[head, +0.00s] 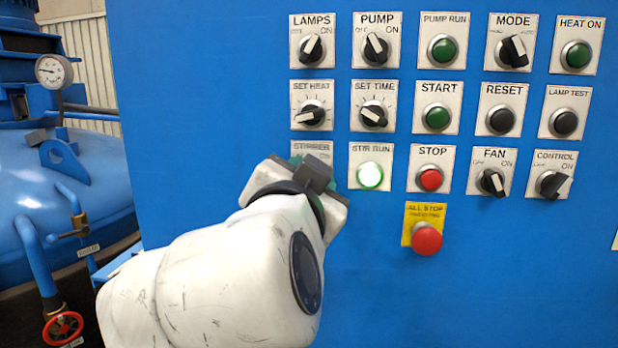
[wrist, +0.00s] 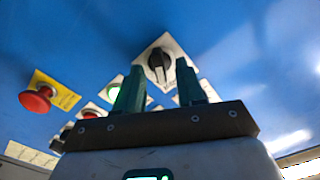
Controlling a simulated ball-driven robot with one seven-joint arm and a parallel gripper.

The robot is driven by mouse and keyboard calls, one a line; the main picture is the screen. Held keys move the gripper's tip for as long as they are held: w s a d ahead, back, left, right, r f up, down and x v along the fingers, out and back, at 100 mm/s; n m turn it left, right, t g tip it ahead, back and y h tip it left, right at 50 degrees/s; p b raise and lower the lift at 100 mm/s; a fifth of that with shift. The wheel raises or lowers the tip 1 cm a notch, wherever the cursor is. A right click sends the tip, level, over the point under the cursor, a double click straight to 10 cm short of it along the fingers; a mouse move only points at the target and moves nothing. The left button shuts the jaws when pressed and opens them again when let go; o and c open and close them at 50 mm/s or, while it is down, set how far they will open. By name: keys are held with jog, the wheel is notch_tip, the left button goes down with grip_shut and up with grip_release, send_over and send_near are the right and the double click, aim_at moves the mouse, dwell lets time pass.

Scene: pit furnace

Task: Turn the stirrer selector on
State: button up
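The stirrer selector is a black knob (wrist: 158,64) on a white plate, seen in the wrist view. In the head view only the top of its plate (head: 312,148) with the STIRRER label shows; my arm hides the knob. My gripper (wrist: 159,74) has its two green fingers apart, one on each side of the knob in the wrist view. I cannot tell whether they touch it. The knob's exact setting is unclear. The STIR RUN lamp (head: 370,176) just to the right is lit bright green.
The red STOP button (head: 430,179) and the yellow-plated red ALL STOP button (head: 427,239) are to the right. The SET HEAT dial (head: 312,115) sits above. More knobs and buttons fill the blue panel (head: 210,80). A blue vessel with a gauge (head: 54,71) stands at left.

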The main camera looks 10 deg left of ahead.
jog(key=s+b, duration=0.1)
jog(key=s, duration=0.9)
jog(key=shift+a, duration=0.2)
